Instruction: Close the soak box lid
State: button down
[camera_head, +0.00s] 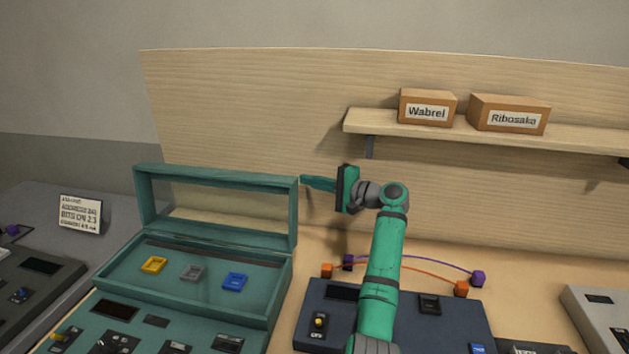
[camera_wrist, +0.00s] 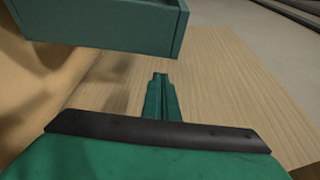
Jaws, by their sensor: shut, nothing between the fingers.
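The soak box (camera_head: 205,287) is a teal box at the left in the head view, with a yellow, a grey and a blue piece inside. Its lid (camera_head: 215,176) is a teal frame with a clear pane and stands raised, upright at the back of the box. My gripper (camera_head: 303,181) is shut and empty, with its fingertips pointing left at the lid's upper right corner. I cannot tell whether they touch it. In the wrist view the shut fingers (camera_wrist: 160,78) lie just below a teal frame part (camera_wrist: 110,25), likely the lid.
A dark blue console (camera_head: 330,325) with orange and purple cables stands right of the box, under my arm. A shelf (camera_head: 480,133) with boxes labelled Wabrel (camera_head: 427,107) and Ribosake (camera_head: 509,114) is on the wooden back panel. A small sign (camera_head: 81,215) stands at the left.

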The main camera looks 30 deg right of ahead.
jog(key=shift+s+a+r, duration=0.2)
jog(key=shift+s+a, duration=0.6)
jog(key=shift+s, duration=0.1)
